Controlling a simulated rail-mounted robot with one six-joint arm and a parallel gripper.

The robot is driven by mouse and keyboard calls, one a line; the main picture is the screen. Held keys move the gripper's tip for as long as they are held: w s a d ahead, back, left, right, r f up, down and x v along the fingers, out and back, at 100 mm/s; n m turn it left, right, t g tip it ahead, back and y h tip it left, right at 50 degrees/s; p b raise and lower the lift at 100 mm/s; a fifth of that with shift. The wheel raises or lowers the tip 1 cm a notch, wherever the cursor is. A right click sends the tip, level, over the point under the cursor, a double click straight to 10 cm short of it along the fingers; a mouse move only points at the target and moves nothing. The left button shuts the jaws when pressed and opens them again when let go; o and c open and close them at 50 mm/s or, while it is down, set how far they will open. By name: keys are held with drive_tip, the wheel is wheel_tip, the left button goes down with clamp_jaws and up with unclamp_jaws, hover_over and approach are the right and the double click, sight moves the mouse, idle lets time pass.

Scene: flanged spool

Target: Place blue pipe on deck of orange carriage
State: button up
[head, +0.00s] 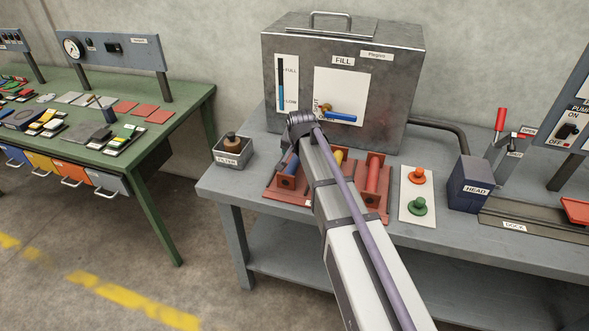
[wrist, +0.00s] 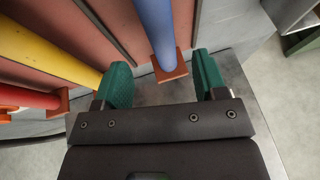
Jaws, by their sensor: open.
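The blue pipe (head: 291,164) lies in the left slot of a red rack (head: 284,194), partly hidden behind my arm. In the wrist view the blue pipe (wrist: 156,28) runs down from the top edge and ends in an orange square flange (wrist: 168,69). My gripper (wrist: 161,72) is open, with its two teal fingers on either side of the flanged end. In the head view my gripper is hidden by the arm. The orange carriage (head: 576,210) is at the right edge, cut off by the frame, on a dark track.
Yellow (head: 340,155) and red (head: 373,174) pipes lie in neighbouring slots. A large grey tank (head: 400,85) stands behind the rack. A button panel (head: 417,194), a blue HEAD block (head: 469,183) and a red-handled lever (head: 500,120) stand to the right, towards the carriage.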

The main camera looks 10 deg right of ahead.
sight(295, 160)
drive_tip(key=shift+b+x, duration=0.3)
drive_tip(key=shift+x, duration=0.75)
drive_tip(key=shift+s+r, duration=0.1)
drive_tip(key=b+x, duration=0.4)
drive_tip(key=x, duration=0.1)
drive_tip(key=shift+a+b, duration=0.1)
drive_tip(key=shift+b, duration=0.2)
clamp_jaws()
